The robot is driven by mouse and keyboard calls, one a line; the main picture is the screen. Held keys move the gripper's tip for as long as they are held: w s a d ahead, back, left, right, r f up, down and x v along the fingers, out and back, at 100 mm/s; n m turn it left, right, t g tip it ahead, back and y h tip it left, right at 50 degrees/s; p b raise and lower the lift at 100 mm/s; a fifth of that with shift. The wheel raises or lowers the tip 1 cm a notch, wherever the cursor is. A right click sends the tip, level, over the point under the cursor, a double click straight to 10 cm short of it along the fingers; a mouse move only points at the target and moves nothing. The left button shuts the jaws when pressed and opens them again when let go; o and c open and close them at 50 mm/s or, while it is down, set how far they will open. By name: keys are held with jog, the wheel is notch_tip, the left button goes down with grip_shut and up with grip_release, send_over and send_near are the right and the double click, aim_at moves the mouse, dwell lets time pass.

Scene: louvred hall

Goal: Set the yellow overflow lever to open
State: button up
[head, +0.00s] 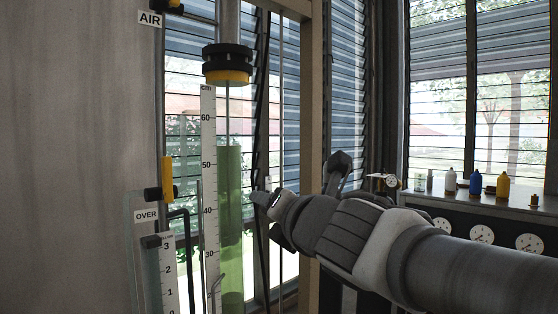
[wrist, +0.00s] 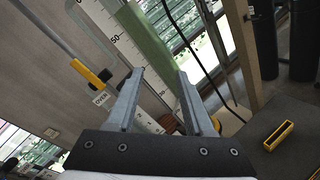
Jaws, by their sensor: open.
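The yellow overflow lever (head: 168,178) stands upright on a black valve, just above a white sign (head: 146,215) reading OVER. In the wrist view the lever (wrist: 91,76) lies left of my fingers, in line with a grey rod, with the OVER sign (wrist: 100,99) beside it. My gripper (head: 264,198) is open and empty, to the right of the lever in the head view and apart from it. The wrist view shows both fingers of my gripper (wrist: 161,75) spread with nothing between them. The fingertips are partly unclear in the head view.
A clear column with green liquid (head: 230,170) and a white scale (head: 209,150) stand between lever and gripper in the head view. Black pipes run below the lever. A second valve sits by the AIR sign (head: 150,19). Bottles (head: 476,183) stand on a gauge bench at right.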

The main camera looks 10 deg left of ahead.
aim_at(169, 171)
jog(key=s+a+r+n+g+y+p, duration=0.1)
jog(key=s+a+r+n+g+y, duration=0.15)
jog(key=a+n, duration=0.35)
jog(key=s+a+r+n+g+y, duration=0.1)
jog(key=a+r+n+y, duration=0.2)
jog(key=a+n, duration=0.25)
jog(key=shift+n, duration=0.25)
jog(key=x, duration=0.9)
jog(key=shift+f, duration=0.1)
jog(key=shift+w+a, duration=0.1)
jog(key=shift+w+a, duration=0.2)
grip_shut()
